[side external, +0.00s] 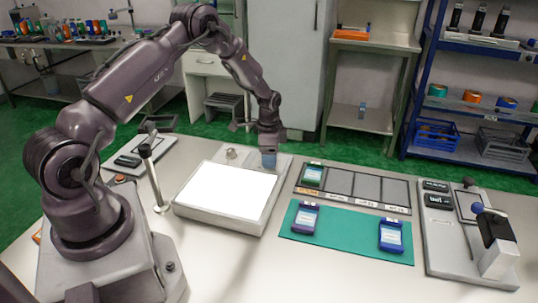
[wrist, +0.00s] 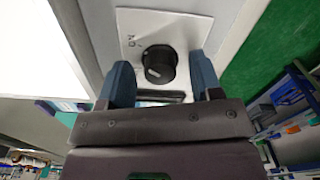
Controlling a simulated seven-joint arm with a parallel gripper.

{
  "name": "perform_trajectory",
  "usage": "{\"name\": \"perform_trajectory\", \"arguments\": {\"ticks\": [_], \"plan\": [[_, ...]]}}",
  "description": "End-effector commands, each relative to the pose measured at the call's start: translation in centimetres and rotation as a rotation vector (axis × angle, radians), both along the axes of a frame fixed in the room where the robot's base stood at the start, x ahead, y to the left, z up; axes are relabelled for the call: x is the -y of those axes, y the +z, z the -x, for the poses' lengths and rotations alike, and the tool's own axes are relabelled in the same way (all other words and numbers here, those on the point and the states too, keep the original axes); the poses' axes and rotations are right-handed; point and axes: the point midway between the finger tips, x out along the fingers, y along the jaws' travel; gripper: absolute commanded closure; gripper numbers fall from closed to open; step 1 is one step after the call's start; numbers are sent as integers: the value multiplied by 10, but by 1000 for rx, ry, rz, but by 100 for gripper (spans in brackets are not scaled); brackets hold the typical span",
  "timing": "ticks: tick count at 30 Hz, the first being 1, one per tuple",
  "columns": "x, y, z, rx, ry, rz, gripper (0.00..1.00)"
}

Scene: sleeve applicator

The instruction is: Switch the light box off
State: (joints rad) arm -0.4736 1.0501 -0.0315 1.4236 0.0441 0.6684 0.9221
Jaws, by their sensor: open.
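The light box (side external: 228,191) lies on the bench with its top panel glowing bright white. The lit panel also shows at the left edge of the wrist view (wrist: 35,45). A round black knob (wrist: 160,62) sits on a white label plate with small lettering beside it, on the box's rear strip. My gripper (side external: 268,160) is lowered at the back right corner of the box. In the wrist view its blue fingers (wrist: 163,82) are open, one on each side of the knob; I cannot tell whether they touch it. In the side view the fingers hide the knob.
A thin post (side external: 152,178) stands left of the box. A green mat (side external: 345,240) with blue devices and a row of grey panels (side external: 368,187) lies to the right. A grey fixture (side external: 450,240) stands at the far right. Bare bench lies in front.

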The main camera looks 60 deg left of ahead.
Motion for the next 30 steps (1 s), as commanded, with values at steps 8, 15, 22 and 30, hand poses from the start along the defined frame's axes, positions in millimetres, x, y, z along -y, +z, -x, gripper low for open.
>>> {"name": "perform_trajectory", "arguments": {"ticks": [8, 15, 22, 30], "plan": [[0, -1, 0, 0, 0, 0, 46], [0, -1, 0, 0, 0, 0, 91], [0, -1, 0, 0, 20, 0, 90], [0, 0, 0, -1, 147, 0, 90]]}}
